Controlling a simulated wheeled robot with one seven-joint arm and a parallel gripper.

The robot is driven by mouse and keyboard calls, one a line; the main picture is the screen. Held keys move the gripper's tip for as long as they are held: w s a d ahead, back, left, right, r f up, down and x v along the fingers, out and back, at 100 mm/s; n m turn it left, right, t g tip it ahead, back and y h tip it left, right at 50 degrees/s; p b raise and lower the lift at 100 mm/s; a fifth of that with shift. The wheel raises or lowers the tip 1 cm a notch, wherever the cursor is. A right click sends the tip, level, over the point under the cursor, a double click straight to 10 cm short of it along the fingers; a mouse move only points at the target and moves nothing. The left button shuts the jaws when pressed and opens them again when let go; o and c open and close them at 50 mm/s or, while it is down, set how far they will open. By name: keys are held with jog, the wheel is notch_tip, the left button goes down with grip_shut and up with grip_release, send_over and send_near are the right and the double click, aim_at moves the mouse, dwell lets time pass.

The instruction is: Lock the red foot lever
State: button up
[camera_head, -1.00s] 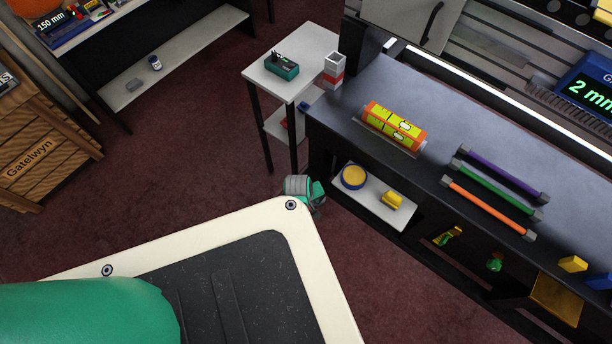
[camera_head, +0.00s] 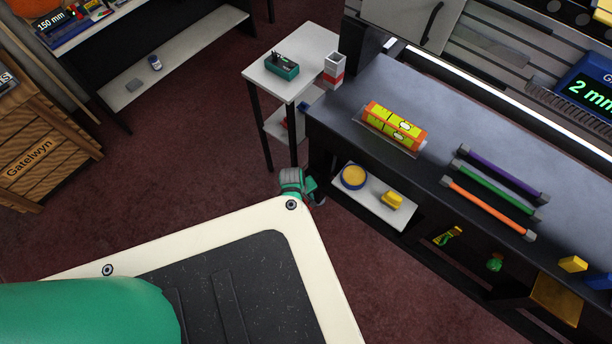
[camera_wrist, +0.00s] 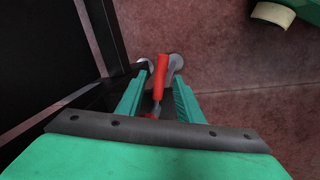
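The red foot lever (camera_wrist: 160,77) shows in the wrist view, low by the floor beside a dark table leg or frame. Grey rounded parts (camera_wrist: 176,62) sit at its far end, with a lighter one to its left. My gripper (camera_wrist: 160,88) is open, with one green finger on each side of the lever. A gap shows beside the lever, and I cannot tell whether either finger touches it. In the head view my gripper (camera_head: 312,188) is low at the left end of the dark table (camera_head: 350,95); the lever is hidden there.
A small white side table (camera_head: 290,85) stands left of the dark table. The dark table's lower shelf (camera_head: 372,208) holds a yellow round thing and a yellow block. An orange and yellow roll (camera_head: 394,127) lies on top. Open carpet (camera_head: 185,150) lies to the left.

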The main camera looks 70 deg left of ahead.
jog(key=shift+w+f, duration=0.15)
jog(key=shift+f, duration=0.5)
jog(key=shift+c, duration=0.6)
grip_shut()
